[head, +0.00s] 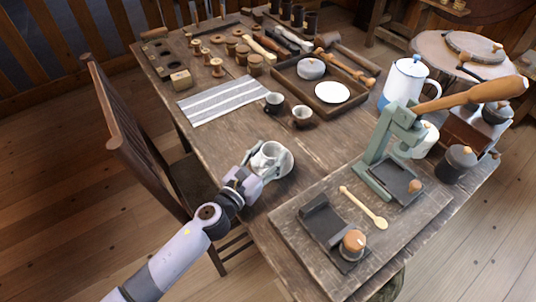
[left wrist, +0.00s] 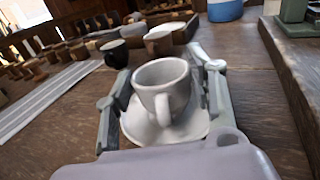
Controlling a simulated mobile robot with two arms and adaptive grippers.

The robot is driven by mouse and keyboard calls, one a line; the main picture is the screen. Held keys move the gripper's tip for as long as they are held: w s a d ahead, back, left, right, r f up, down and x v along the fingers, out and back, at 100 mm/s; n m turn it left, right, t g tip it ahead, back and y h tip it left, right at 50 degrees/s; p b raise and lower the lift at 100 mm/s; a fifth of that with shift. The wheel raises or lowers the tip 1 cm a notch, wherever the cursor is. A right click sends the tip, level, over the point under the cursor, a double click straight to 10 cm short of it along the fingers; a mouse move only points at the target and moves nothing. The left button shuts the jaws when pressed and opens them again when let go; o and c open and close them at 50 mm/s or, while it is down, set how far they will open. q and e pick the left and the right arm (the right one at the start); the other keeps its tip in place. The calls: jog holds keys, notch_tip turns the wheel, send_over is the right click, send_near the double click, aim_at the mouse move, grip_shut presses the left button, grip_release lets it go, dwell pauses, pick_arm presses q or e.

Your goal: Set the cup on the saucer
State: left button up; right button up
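The light grey cup (head: 268,156) stands upright over the white saucer (head: 288,168) near the table's left edge. In the left wrist view the cup (left wrist: 160,84) appears to rest in the saucer (left wrist: 195,126), its handle toward my gripper. My left gripper (head: 265,163) has one finger on each side of the cup. In the left wrist view the fingers of the left gripper (left wrist: 165,90) are spread, with a small gap visible beside the cup. Part of the saucer is hidden by the cup and fingers. My right gripper is not in view.
A wooden tray (head: 303,92) holds a round lidded pot and a white disc. A green lever press (head: 385,160) stands on a board at right. A chair (head: 140,130) is at left.

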aim_at(266, 157)
pick_arm(q)
jog(key=o, duration=0.4)
jog(key=shift+r, duration=0.2)
jog(key=v, duration=0.6)
jog(key=shift+s+a+f, duration=0.1)
jog(key=shift+s, duration=0.05)
jog(key=shift+s+a, duration=0.35)
jog(key=shift+s, duration=0.15)
